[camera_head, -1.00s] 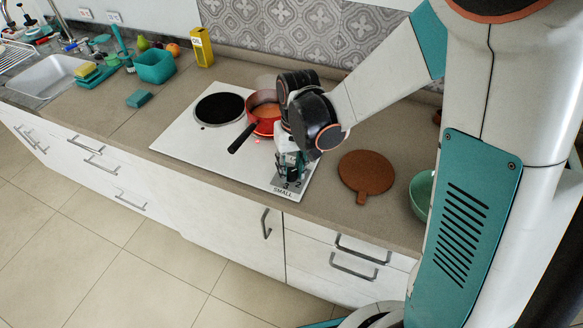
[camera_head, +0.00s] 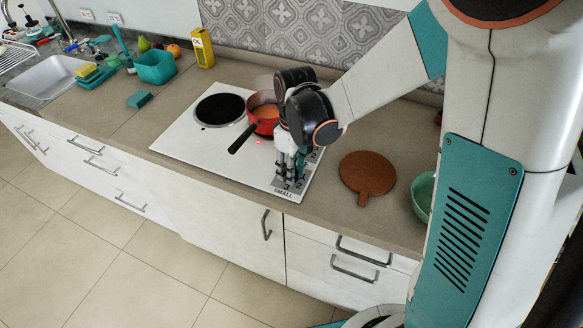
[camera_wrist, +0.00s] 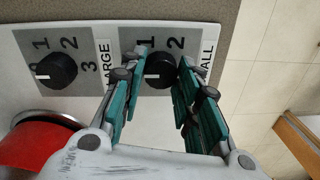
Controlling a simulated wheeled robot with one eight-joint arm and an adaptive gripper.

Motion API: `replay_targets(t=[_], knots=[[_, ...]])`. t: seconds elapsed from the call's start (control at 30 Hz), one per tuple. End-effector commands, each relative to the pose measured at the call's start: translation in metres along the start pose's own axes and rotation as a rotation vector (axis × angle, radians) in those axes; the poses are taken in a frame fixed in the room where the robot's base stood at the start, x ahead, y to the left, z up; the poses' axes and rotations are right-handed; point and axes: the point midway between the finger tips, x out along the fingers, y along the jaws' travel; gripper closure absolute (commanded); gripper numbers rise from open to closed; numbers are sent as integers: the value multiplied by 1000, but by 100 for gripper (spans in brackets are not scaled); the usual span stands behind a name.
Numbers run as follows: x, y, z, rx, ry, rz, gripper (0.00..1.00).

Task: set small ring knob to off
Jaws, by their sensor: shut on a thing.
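The small ring knob (camera_wrist: 160,72) is a round black knob on a grey dial plate marked SMALL, partly cut off by my fingers in the wrist view. A short white line on it points roughly left in that view. My gripper (camera_wrist: 163,60) is shut on the knob, one teal finger on each side. In the head view my gripper (camera_head: 287,172) points down at the hob's front right corner and hides the knob. The white hob (camera_head: 190,142) has a small red light lit near its middle. The numbers 1 and 2 show beside the knob; its off mark is hidden.
A second black knob (camera_wrist: 57,70), marked LARGE, is left of my fingers in the wrist view. A red pan (camera_head: 262,124) stands on the hob close to my gripper, its dark handle pointing forward. A brown round board (camera_head: 367,172) lies to the right.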

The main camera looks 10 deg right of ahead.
Motion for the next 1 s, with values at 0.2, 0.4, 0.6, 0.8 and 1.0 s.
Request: replay_targets(t=[0.2, 0.4, 0.6, 0.8, 1.0], knots=[[0, 0, 0, -18, -2, 0, 94], [0, 0, 0, -19, -1, 0, 94], [0, 0, 0, -18, -1, 0, 50], [0, 0, 0, -18, -1, 0, 50], [-3, 0, 0, -17, -1, 0, 50]])
